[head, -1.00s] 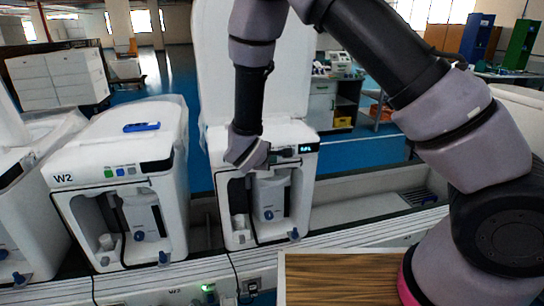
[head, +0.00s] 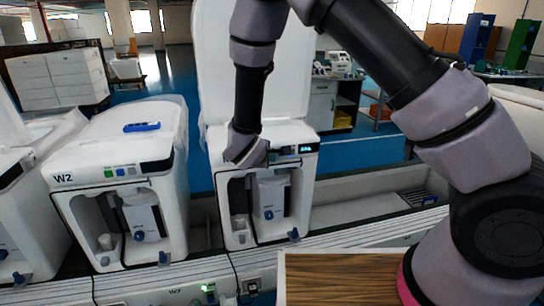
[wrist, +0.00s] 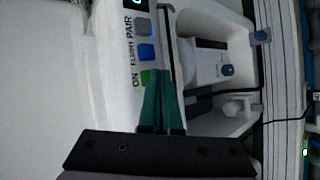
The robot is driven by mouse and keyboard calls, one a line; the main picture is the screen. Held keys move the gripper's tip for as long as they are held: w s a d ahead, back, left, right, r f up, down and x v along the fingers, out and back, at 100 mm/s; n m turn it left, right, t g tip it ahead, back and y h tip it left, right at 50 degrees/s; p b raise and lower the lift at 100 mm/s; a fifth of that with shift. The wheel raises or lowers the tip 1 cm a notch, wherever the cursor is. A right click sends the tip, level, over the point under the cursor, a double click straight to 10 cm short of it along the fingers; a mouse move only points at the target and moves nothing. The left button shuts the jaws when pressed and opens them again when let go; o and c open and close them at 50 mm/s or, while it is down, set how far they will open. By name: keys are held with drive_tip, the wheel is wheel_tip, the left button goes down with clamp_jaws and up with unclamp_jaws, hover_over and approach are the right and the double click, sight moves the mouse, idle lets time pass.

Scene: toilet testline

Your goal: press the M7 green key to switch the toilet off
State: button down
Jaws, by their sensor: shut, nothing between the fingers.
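The toilet unit (head: 222,148) at the middle of the head view is white, with an open front bay and a lit display. No M7 label is readable. In the wrist view its key row shows a grey key (wrist: 142,26), a blue key (wrist: 146,52) and a green key (wrist: 145,77) beside the word ON. My gripper (wrist: 160,72) is shut and empty, its green fingertips at the green key and covering part of it. I cannot tell whether they touch it. In the head view my wrist hides the green key.
A similar unit marked W2 (head: 110,155) stands to the left, with a blue object (head: 141,127) on top. A wooden board (head: 335,280) lies in front. The trough (head: 370,203) right of the middle unit is mostly clear.

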drive_tip(key=shift+w, duration=0.1)
idle(0.3)
drive_tip(key=shift+s+d, duration=0.15)
drive_tip(key=shift+s, duration=0.5)
drive_tip(key=shift+s, duration=0.1)
drive_tip(key=shift+s+d, duration=0.3)
drive_tip(key=shift+s, duration=0.65)
drive_tip(key=shift+s+d, duration=0.25)
drive_tip(key=shift+s, duration=0.65)
drive_tip(key=shift+s+d, duration=0.3)
drive_tip(key=shift+s, duration=0.65)
